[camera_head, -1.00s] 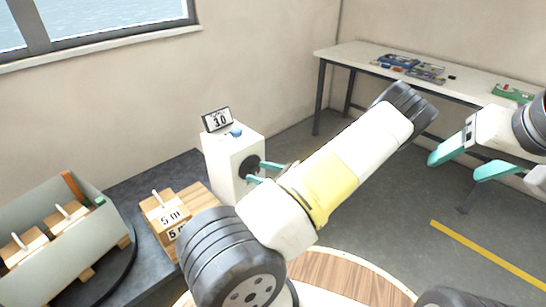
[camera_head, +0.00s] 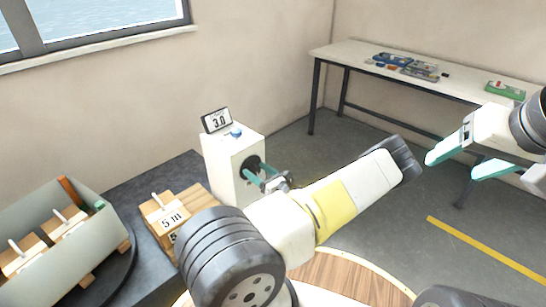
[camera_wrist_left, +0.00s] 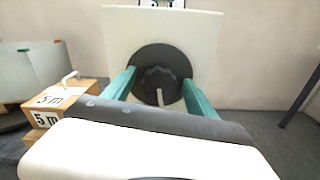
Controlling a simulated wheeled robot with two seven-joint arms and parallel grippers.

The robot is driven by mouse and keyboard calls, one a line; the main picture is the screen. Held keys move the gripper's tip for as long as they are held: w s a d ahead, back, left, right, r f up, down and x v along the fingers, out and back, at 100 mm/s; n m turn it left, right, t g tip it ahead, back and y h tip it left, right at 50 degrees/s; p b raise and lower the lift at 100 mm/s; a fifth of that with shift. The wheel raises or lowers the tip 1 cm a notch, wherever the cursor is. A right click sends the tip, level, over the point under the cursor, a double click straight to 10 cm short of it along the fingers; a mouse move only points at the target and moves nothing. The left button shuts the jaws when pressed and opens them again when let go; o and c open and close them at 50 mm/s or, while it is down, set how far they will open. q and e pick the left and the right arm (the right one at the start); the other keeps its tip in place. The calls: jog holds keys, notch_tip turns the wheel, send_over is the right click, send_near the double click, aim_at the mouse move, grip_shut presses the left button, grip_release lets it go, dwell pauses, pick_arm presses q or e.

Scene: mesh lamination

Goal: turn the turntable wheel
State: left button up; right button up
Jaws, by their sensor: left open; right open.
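The dark round wheel (camera_head: 250,167) is on the front face of a white box (camera_head: 222,165). In the left wrist view the wheel (camera_wrist_left: 160,62) has a ribbed black knob at its middle, with a pale pin or mark low on it. My left gripper (camera_head: 258,178) is open, with its teal fingers pointing at the wheel. In the wrist view its fingers (camera_wrist_left: 158,82) stand to either side of the knob; I cannot tell whether they touch it. My right gripper (camera_head: 452,167) is open and empty, in the air at the right.
A display (camera_head: 216,120) reading 3.0 and a blue button (camera_head: 236,132) are on the box. A wooden block (camera_head: 160,212) marked 5 m and a grey-green bin (camera_head: 60,262) on a black disc (camera_head: 122,262) stand at left. A white table (camera_head: 462,92) stands behind.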

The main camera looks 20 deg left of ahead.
pick_arm(q)
jog(key=shift+w+a, duration=0.15)
jog(key=shift+a, duration=0.2)
jog(key=c, duration=1.4)
jog(key=shift+m, duration=0.8)
jog(key=o, duration=1.4)
jog(key=shift+d, duration=0.1)
